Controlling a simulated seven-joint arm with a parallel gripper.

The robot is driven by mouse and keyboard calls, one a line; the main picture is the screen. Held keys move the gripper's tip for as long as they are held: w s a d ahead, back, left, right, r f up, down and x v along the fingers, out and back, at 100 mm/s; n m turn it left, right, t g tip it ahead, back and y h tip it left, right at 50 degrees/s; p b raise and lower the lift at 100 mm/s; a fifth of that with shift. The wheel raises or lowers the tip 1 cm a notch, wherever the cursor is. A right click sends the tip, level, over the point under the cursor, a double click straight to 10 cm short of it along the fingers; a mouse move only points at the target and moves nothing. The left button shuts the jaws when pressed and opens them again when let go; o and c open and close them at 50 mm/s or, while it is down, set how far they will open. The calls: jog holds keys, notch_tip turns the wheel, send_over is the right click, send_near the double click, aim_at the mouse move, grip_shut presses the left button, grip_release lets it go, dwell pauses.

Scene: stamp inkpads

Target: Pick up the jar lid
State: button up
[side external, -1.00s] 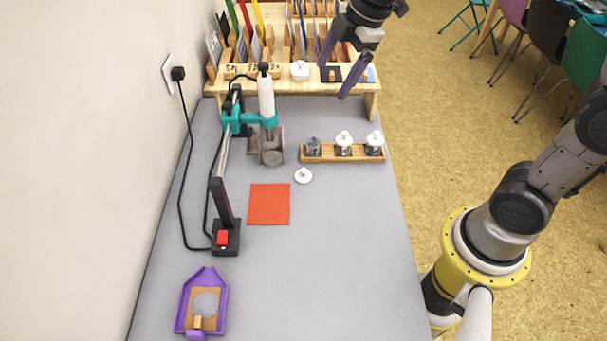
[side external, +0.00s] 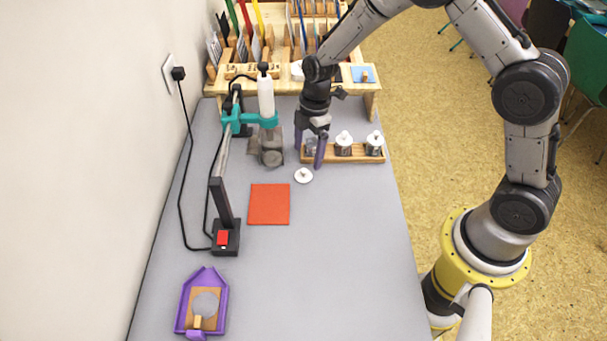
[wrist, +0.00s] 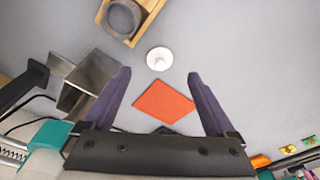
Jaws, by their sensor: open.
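The jar lid (side external: 303,175) is a small white disc with a knob. It lies flat on the grey table in front of the wooden jar rack. In the wrist view the lid (wrist: 159,59) is just beyond the fingertips, roughly centred between them. My gripper (side external: 309,152) is open and empty, pointing down above the table by the left end of the rack. Its purple fingers also show in the wrist view (wrist: 159,76). In the side view a finger partly hides the lidless jar (side external: 311,147); the same jar's round opening shows in the wrist view (wrist: 122,19).
The wooden rack (side external: 352,159) also holds two jars with white lids (side external: 344,138). A grey metal stand (side external: 269,150) with a teal clamp (side external: 262,119) is left of my gripper. An orange-red pad (side external: 269,204) lies in front. A purple tray (side external: 185,310) is at the front left.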

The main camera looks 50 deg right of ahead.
aim_at(305, 170)
jog(key=shift+w+a+f, duration=0.1)
jog(key=shift+a+f, duration=0.1)
jog(key=shift+f, duration=0.85)
jog(key=shift+s+a+f, duration=0.1)
jog(key=shift+a+f, duration=0.05)
jog(key=shift+f, duration=0.85)
jog(key=shift+w+a+f, duration=0.1)
jog(key=shift+a+f, duration=0.1)
jog(key=shift+f, duration=0.85)
jog(key=c, duration=1.4)
grip_shut()
jog(key=shift+f, duration=0.1)
